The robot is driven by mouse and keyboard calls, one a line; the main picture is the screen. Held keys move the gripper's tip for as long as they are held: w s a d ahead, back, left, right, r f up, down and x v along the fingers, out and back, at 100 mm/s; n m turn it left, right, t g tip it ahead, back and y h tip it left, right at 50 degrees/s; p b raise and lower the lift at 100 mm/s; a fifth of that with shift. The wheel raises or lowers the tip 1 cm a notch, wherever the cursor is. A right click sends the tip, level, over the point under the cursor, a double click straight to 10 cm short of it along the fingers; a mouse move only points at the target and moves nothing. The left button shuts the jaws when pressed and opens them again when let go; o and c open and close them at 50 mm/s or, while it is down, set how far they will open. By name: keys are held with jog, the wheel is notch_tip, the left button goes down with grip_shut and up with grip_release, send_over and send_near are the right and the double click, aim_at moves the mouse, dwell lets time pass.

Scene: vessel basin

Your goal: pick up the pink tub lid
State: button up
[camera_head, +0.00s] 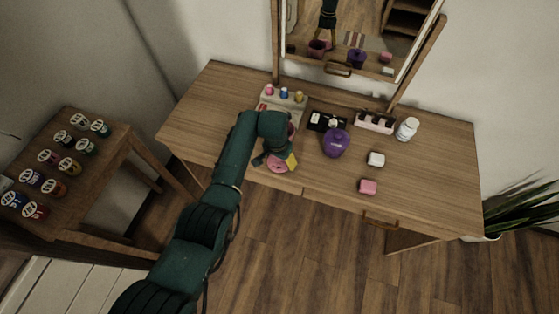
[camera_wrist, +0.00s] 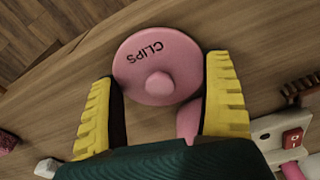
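The pink tub lid (camera_wrist: 150,58) is a round disc marked "CLIPS" with a round knob (camera_wrist: 159,84) in its middle. It lies on the wooden dressing table near the front edge, and part of it shows below my gripper in the head view (camera_head: 276,168). My gripper (camera_wrist: 161,72) is open and empty, its yellow fingers spread on either side of the knob. I cannot tell how far above the lid the fingertips are. A pink piece (camera_wrist: 189,120), perhaps the tub, shows between the fingers and is mostly hidden by my gripper.
A tray (camera_head: 269,104) with small bottles, a dark palette (camera_head: 322,121) and a white bottle (camera_head: 407,129) are further back. A mirror (camera_head: 352,30) rises behind. The table's right end is clear.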

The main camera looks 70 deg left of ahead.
jog(key=c, duration=0.4)
